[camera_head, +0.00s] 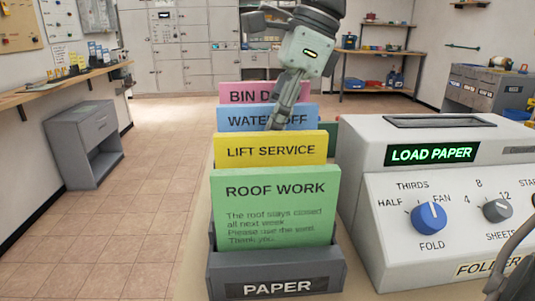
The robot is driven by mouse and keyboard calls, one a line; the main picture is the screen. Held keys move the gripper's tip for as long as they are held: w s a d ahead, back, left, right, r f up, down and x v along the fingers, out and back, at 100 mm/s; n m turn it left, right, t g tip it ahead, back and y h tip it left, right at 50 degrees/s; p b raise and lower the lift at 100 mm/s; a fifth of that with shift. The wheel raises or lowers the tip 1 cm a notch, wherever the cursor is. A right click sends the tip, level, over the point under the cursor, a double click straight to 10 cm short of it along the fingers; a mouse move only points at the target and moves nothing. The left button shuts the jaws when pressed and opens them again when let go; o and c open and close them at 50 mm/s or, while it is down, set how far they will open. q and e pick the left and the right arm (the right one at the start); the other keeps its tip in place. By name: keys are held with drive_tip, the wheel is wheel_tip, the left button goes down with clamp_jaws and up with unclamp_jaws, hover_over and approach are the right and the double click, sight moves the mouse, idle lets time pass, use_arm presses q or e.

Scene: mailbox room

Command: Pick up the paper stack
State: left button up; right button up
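A dark grey holder labelled PAPER (278,287) stands on the counter with upright coloured papers in it. From front to back these are a green ROOF WORK stack (275,205), a yellow LIFT SERVICE stack (270,151), a blue WATER OFF stack (240,122) and a pink BIN D... stack (240,92). My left gripper (277,126) points down in front of the blue and pink stacks. Its fingertips reach behind the yellow stack's top edge and are hidden, so its grip cannot be told. Part of my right gripper (515,262) shows at the right edge, cut off.
A white folder machine (435,190) stands close to the right of the holder, with a top slot (440,122), a LOAD PAPER display (432,154) and a blue FOLD knob (428,217). Open tiled floor lies left of the counter, with a grey cabinet (85,145) beyond.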

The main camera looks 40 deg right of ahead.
drive_tip(key=shift+f, duration=0.25)
idle(0.5)
drive_tip(key=shift+c, duration=0.6)
clamp_jaws()
